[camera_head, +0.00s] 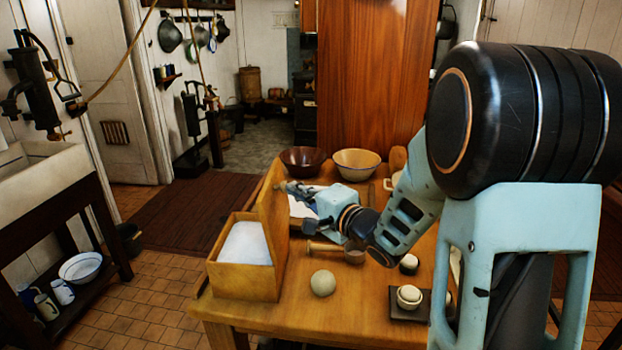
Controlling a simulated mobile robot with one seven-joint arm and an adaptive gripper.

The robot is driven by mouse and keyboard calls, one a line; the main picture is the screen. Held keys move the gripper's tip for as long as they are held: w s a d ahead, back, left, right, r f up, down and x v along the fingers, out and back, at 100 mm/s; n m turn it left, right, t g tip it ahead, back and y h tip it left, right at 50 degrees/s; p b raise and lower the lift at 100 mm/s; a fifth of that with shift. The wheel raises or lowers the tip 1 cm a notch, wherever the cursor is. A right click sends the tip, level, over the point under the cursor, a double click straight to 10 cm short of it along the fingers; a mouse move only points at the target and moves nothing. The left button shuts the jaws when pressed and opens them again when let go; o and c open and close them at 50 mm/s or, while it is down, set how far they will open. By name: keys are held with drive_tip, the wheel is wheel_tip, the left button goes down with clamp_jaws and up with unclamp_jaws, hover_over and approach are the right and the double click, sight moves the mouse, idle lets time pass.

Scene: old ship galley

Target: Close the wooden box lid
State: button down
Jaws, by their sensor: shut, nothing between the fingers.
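The wooden box (232,284) stands at the left front of the wooden table. It is open and holds something white (245,244). Its lid (272,212) stands upright along the box's right side. My gripper (286,187) is shut and empty, with its tips close to the top of the lid, on the lid's right and far side. I cannot tell whether the tips touch the lid.
A pale ball (322,283) lies on the table (360,322) right of the box. A dark bowl (303,160) and a cream bowl (356,164) stand at the back. A dark tray (402,312) holds a small pale bowl.

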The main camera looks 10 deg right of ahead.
sight(270, 189)
drive_tip(key=a+n, duration=0.1)
drive_tip(key=a, duration=0.1)
drive_tip(key=w+a+n+g+h+p, duration=0.1)
drive_tip(key=a, duration=0.1)
drive_tip(key=a+n+g+h+p, duration=0.1)
drive_tip(key=a, duration=0.2)
drive_tip(key=shift+w+r, duration=0.1)
drive_tip(key=shift+w, duration=0.2)
drive_tip(key=w+a+f+n+g+h+b, duration=0.1)
drive_tip(key=a+f+h+b, duration=0.3)
drive_tip(key=b, duration=0.5)
drive_tip(key=w+a+f+n+g+h+b, duration=0.1)
drive_tip(key=a+f+n+g+h+b, duration=0.1)
drive_tip(key=a+f+n+h+b, duration=0.2)
drive_tip(key=shift+w+a+f+g+b, duration=0.45)
drive_tip(key=shift+a+b, duration=1.05)
drive_tip(key=shift+b, duration=1.75)
drive_tip(key=shift+s+f, duration=0.15)
